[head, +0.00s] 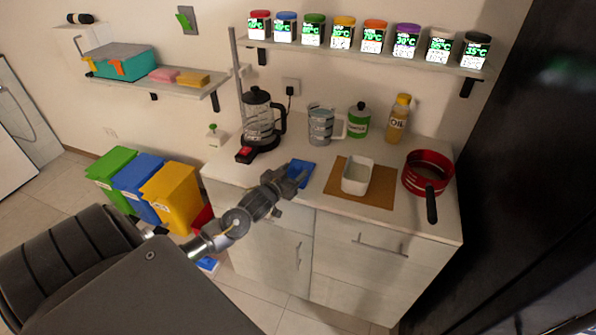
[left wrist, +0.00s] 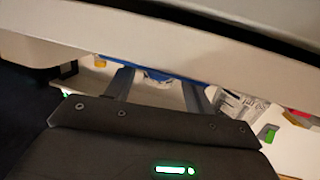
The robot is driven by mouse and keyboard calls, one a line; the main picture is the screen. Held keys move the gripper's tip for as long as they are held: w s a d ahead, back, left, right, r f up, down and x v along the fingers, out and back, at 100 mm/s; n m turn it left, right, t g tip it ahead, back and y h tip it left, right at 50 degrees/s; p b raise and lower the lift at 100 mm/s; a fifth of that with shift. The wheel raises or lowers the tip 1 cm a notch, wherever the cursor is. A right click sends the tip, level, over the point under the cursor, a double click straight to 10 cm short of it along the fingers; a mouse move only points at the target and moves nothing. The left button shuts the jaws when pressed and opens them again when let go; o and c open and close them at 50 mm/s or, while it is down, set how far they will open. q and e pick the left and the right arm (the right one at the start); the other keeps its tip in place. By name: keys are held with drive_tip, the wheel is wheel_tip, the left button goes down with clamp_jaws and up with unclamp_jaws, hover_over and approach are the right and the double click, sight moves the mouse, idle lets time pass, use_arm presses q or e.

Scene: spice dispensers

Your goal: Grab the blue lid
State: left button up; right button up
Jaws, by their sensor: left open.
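A flat blue piece (head: 304,166), which looks like the blue lid, lies on the counter's front left part. My left gripper (head: 297,178) is open at its near edge and partly covers it. I cannot tell whether they touch. In the left wrist view, a blue strip (left wrist: 150,71) shows beyond and between the two open fingers (left wrist: 158,88), with a whitish shape below it. Nothing is held between the fingers. A jar with a blue lid (head: 286,27) also stands on the upper shelf, second from the left. My right gripper is not in view.
Coloured bins (head: 168,195) stand left of the counter.

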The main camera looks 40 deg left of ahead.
use_arm(q)
drive_tip(key=shift+x, duration=0.8)
drive_tip(key=shift+s, duration=0.1)
drive_tip(key=shift+c, duration=0.4)
drive_tip(key=c, duration=1)
